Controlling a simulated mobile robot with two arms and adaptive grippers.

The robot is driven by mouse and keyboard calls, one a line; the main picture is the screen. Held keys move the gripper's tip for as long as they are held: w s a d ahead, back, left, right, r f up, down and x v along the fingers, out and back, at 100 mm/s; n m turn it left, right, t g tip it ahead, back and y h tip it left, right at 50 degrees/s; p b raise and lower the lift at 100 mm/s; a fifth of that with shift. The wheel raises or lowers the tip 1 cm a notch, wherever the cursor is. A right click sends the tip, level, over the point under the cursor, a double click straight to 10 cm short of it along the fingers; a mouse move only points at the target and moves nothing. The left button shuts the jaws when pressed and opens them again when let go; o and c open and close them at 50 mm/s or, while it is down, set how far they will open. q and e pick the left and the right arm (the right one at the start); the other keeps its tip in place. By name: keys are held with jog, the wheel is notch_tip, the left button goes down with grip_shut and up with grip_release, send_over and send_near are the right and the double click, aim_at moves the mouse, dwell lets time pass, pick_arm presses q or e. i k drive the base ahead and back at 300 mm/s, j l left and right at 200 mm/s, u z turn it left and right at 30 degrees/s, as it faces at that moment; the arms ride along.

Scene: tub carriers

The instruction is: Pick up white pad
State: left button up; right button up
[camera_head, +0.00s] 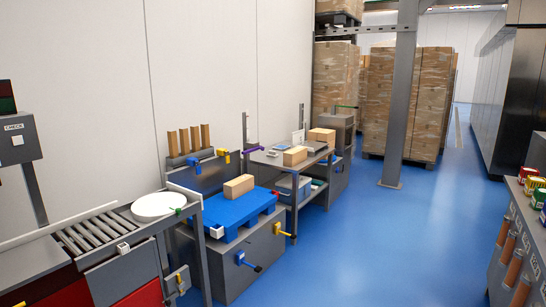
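A round, flat white pad (158,206) lies at the right end of the roller conveyor (92,232), at the left of the head view. Its top is bare and nothing covers it. Neither of my grippers is in view, so nothing shows of what they hold.
Right of the conveyor, a blue pallet (236,212) bears a cardboard box (239,187) on a grey cabinet. A grey table (270,160) with boxes stands beyond. A grey post (403,95) rises mid-floor. A shelf with cans (533,190) stands at right. The blue floor (375,240) between is clear.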

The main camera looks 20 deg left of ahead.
aim_at(271, 154)
jog(key=i+u, duration=0.1)
jog(key=i, duration=3.8)
